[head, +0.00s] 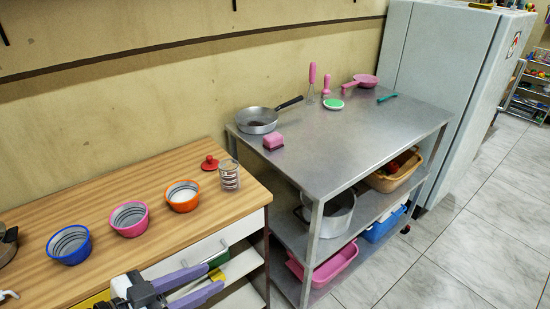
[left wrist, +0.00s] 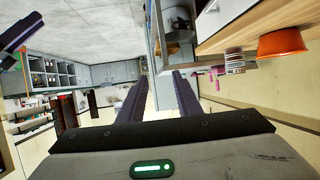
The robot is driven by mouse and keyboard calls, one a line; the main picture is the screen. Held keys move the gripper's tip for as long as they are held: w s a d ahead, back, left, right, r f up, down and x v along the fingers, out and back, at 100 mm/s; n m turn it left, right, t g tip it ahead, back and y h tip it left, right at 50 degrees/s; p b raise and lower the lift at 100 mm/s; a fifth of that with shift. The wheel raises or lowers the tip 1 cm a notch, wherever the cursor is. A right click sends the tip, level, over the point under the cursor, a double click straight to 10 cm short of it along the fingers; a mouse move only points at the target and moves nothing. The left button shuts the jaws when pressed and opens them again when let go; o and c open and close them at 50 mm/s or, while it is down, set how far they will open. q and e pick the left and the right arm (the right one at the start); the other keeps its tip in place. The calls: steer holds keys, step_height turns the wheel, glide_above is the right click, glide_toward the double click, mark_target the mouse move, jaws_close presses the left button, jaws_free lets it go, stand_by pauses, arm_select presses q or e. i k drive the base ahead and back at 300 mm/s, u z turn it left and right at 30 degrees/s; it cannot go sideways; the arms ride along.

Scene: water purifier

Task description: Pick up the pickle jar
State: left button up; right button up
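No jar is plainly recognisable as a pickle jar. A clear glass container with dark and red stripes (head: 229,175) stands upright at the right end of the wooden counter; whether it is the jar I cannot tell. A red lid-like piece (head: 209,163) lies behind it. The striped glass also shows in the left wrist view (left wrist: 235,62). My left gripper (head: 213,278) is open and empty, in front of and below the counter edge, apart from the glass. Its two fingers show in the left wrist view (left wrist: 160,78). Part of my right gripper (left wrist: 20,32) seems to show there, its opening unclear.
Blue (head: 69,245), pink (head: 129,219) and orange (head: 183,196) bowls line the wooden counter (head: 95,200). A metal table (head: 350,135) with a pan (head: 257,121) and a pink sponge (head: 273,142) stands to the right. A fridge (head: 440,90) is beyond. Floor at right is clear.

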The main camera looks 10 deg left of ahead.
mark_target(228, 168)
steer(key=u, duration=0.05)
steer(key=i, duration=1.05)
steer(key=u, duration=0.35)
